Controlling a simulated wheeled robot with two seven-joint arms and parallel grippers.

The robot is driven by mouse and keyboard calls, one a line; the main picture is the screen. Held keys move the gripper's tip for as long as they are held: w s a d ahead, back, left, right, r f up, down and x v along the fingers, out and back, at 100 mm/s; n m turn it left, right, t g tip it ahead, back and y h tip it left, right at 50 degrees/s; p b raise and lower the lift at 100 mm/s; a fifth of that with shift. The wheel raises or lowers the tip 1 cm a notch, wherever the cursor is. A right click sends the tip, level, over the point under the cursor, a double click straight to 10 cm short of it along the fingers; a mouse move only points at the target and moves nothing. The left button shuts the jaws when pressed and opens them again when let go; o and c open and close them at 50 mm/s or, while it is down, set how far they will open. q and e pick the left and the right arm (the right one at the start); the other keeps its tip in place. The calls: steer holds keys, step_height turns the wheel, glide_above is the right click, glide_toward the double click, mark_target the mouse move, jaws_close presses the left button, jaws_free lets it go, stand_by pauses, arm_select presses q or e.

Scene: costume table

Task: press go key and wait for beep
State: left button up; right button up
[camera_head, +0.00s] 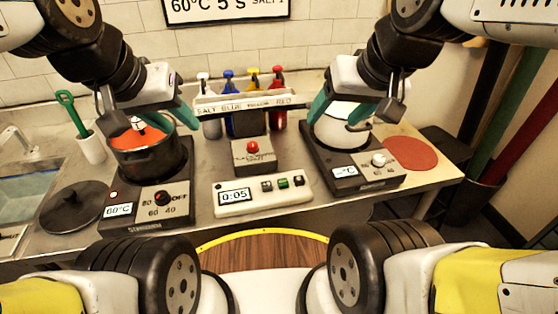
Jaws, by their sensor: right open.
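A white timer box (262,193) stands at the front middle of the counter. Its display (234,196) reads 0:05. My right gripper (350,112) is open around the upper part of a white rounded vessel (338,136), right of the timer. Neither gripper touches the timer.
A red-buttoned box (253,155) stands behind the timer. A rack labelled salt, blue, yellow, red (247,103) holds several bottles. The left hot plate (148,205) reads 60°C. A black lid (75,204) and a red disc (410,153) lie at either side.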

jaws_close()
stand_by(1.4)
